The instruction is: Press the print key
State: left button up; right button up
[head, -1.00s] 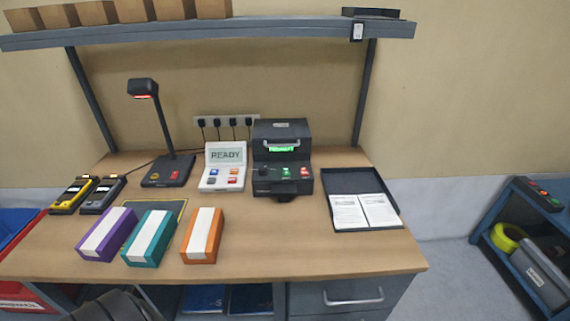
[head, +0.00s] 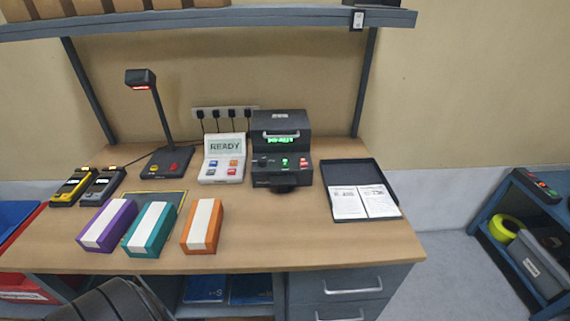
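A black label printer (head: 281,124) with a lit green display stands at the back of the bench. Its front panel has a dark knob (head: 263,162), a green key (head: 285,162) and a red key (head: 304,162). Left of it is a white console (head: 223,160) reading READY, with several blue, orange and red keys. The key lettering is too small to read, so I cannot tell which is the print key. Neither of my grippers is in view.
A scanner lamp (head: 152,120) and two handheld devices (head: 88,186) stand left. Purple (head: 107,226), teal (head: 150,231) and orange-sided (head: 203,226) boxes lie in front. A black tray (head: 349,175) with papers is right. A shelf (head: 220,18) spans above. Bench front centre-right is clear.

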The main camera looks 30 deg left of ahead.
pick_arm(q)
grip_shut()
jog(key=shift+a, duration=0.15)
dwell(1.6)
